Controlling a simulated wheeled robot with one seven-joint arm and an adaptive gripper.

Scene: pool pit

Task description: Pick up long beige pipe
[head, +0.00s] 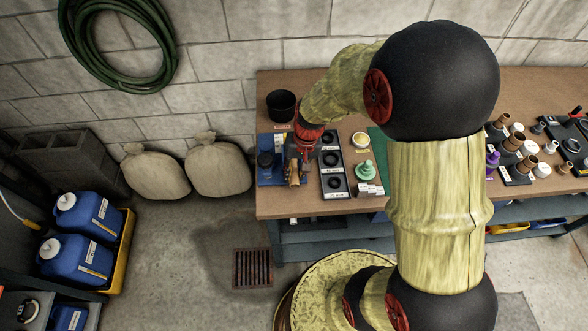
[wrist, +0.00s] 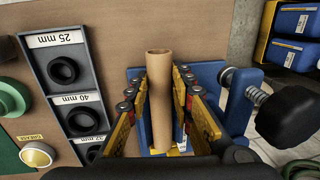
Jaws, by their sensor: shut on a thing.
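The long beige pipe (wrist: 160,95) stands between my gripper's fingers in the wrist view, its open round end toward the top. My gripper (wrist: 160,98) is shut on it, with yellow and black fingers along both sides. In the head view my gripper (head: 301,165) is at the left end of the workbench, and part of the beige pipe (head: 294,179) shows below it. A blue vise or holder (wrist: 136,76) is around or beside the pipe; I cannot tell whether they touch. The pipe's lower end is partly hidden by my gripper.
A dark tray with black rings (head: 334,172) lies just right of my gripper. A black pot (head: 281,105) stands behind it. A green fitting (head: 365,170) and a small yellow-topped tin (head: 360,139) are further right. Pipe fittings (head: 515,150) fill the bench's right side. The floor in front holds a drain (head: 253,268).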

